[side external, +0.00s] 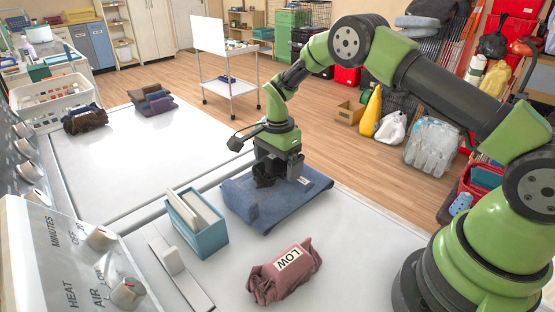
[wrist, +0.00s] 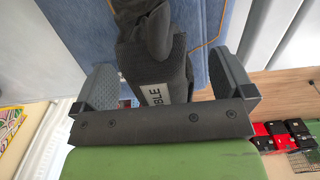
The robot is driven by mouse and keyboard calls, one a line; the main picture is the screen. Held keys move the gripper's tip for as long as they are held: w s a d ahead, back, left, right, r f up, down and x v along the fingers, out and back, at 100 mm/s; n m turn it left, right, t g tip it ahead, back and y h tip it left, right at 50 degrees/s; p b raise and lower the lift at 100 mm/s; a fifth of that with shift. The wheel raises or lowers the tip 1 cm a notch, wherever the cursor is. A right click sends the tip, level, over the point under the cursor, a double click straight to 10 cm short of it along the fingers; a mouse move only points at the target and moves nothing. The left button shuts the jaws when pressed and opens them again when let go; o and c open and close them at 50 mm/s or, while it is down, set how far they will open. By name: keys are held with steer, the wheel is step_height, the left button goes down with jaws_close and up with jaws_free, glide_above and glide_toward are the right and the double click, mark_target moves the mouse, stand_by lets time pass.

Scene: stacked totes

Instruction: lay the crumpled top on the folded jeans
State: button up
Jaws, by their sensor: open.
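The folded jeans (side external: 255,207) lie flat on the white surface, a blue denim slab with a white label at its right; the denim also shows in the wrist view (wrist: 85,25). A crumpled black cloth (side external: 263,181), seemingly the top, rests on the jeans. In the wrist view the black cloth (wrist: 155,65) carries a white label, partly hidden, reading "BLE". My gripper (side external: 275,172) points down over the jeans. Its fingers are open, one on each side of the black cloth, with gaps visible in the wrist view (wrist: 165,78).
A mauve crumpled garment (side external: 284,272) labelled "LOW" lies in front of the jeans. A blue bin (side external: 206,236) stands to their left. Folded dark clothes (side external: 152,100), a brown bundle (side external: 85,120) and a white basket (side external: 53,104) are farther back. The far white surface is mostly clear.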

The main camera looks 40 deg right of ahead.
step_height(320, 180, up, 11)
steer(key=shift+r, duration=0.1)
steer(key=s+a+r+n+t+y, duration=0.1)
steer(key=s+a+r+n+t, duration=0.1)
steer(key=s+r+n, duration=0.35)
steer(key=s+a+r+n+t, duration=0.1)
steer(key=s+r+n+t, duration=0.1)
steer(key=s+r, duration=0.7)
steer(key=s+a+r+n+t+y, duration=0.1)
steer(key=s+n, duration=0.5)
steer(key=s, duration=0.6)
steer(key=shift+a+r+t, duration=0.15)
steer(key=shift+a+t, duration=0.3)
steer(key=shift+t, duration=0.65)
